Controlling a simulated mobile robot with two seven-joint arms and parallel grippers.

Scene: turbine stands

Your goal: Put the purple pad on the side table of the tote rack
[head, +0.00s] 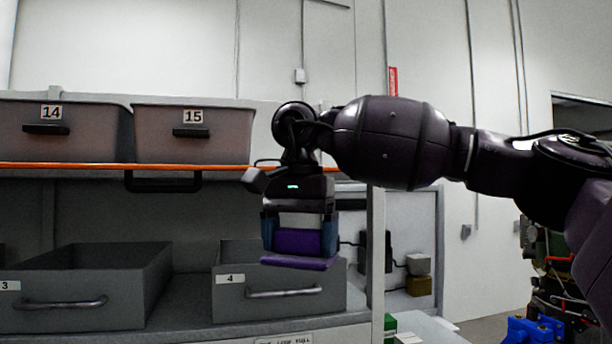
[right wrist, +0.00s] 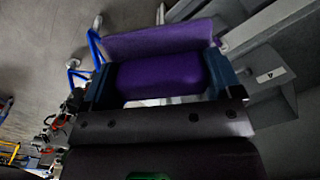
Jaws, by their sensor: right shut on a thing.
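The purple pad (head: 298,243) is held in my right gripper (head: 299,235), in front of the tote rack (head: 377,250). The gripper points down, and its blue fingers are shut on the pad from both sides. In the right wrist view the pad (right wrist: 160,72) fills the space between the fingers, with a wider purple flange at its far side. The side table (head: 432,328) shows in part at the bottom of the head view, to the right of the rack post and below the gripper. My left gripper is not in view.
Bins 14 (head: 60,130) and 15 (head: 195,135) stand on the upper shelf. Grey drawers 3 (head: 85,290) and 4 (head: 280,295) sit below, with drawer 4 close behind the pad. A green box (head: 390,326) is at the side table's left edge. Machinery (head: 545,290) stands at right.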

